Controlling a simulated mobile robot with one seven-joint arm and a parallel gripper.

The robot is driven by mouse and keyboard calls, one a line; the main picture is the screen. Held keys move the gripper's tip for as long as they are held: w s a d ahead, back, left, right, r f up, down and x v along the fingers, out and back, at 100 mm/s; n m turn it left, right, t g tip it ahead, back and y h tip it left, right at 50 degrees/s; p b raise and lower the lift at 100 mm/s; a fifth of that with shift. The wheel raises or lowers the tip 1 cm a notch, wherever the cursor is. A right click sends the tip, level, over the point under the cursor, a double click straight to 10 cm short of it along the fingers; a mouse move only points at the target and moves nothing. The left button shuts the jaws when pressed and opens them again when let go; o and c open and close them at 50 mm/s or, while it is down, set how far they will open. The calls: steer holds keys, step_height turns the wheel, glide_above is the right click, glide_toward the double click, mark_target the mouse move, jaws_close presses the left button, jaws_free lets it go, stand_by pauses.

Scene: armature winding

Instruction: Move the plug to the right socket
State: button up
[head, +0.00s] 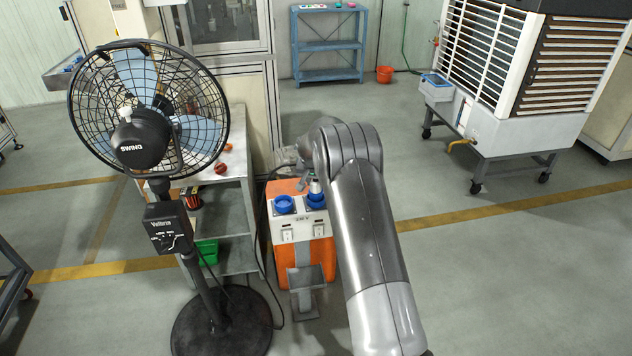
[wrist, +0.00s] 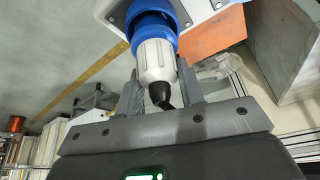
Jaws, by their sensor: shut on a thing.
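The plug (wrist: 155,58) has a white-grey body and a black cable end, and in the wrist view it points into a blue ring. My gripper (wrist: 158,76) is shut on the plug, with one grey finger on each side. In the head view the plug (head: 315,187) stands upright at the right socket (head: 315,202), its lower end at the blue rim. I cannot tell how deep it sits. The left socket (head: 283,205) is blue and empty. Both are on top of the orange power box (head: 290,258). My arm partly hides the box's right side.
A black fan (head: 150,110) on a round base stands left of the box, with a dark cable by it. A grey shelf table (head: 235,225) is behind the fan. A white cooler (head: 520,90) stands at the right. Floor between cooler and box is clear.

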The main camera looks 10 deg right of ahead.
steer(key=shift+f, duration=0.6)
stand_by(0.3)
steer(key=o, duration=0.7)
steer(key=shift+o, duration=0.2)
steer(key=v, duration=1.1)
steer(key=shift+s, duration=0.15)
steer(key=s+r+n+t, duration=0.1)
steer(key=s+r+n, duration=0.1)
steer(key=s+r, duration=1.9)
steer(key=s+a+f+n+y, duration=0.1)
steer(key=s+n, duration=0.1)
steer(key=s, duration=2.6)
steer(key=shift+s+a+f+n+t+y, duration=0.25)
steer(key=shift+s+f+n+t+y, duration=0.05)
steer(key=shift+f, duration=0.1)
